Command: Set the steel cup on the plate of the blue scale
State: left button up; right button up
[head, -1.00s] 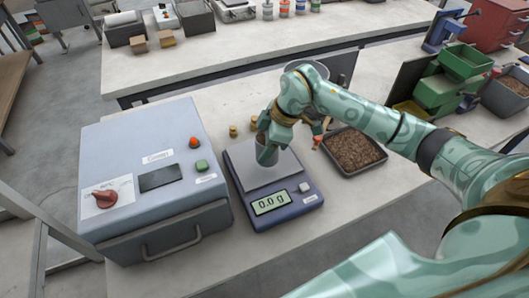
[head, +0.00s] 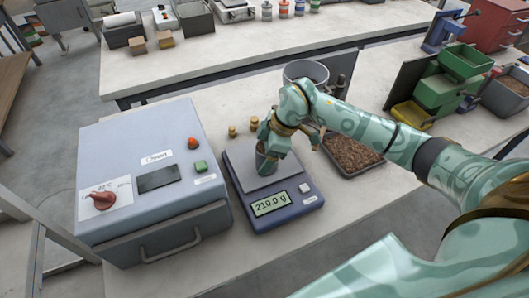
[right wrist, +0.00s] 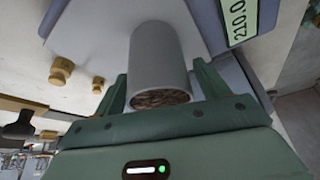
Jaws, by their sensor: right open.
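The steel cup (head: 264,163) stands on the plate (head: 288,172) of the blue scale (head: 290,212). The scale's display reads 210.0 g. In the right wrist view the cup (right wrist: 160,58) is a grey cylinder with brown pellets inside its mouth. My right gripper (head: 266,150) is open, with one finger on each side of the cup. In the right wrist view gaps show between the fingers and the cup wall. The gripper partly hides the cup in the head view. My left gripper is not in view.
A dark tray of brown pellets (head: 350,152) lies to the right, under my right arm. Small brass weights (head: 232,131) stand behind the scale. A grey bucket (head: 306,72) is farther back. The front bench edge is clear.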

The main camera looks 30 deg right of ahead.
jog(key=p+v, duration=0.1)
jog(key=v, duration=1.1)
jog(key=shift+p, duration=0.35)
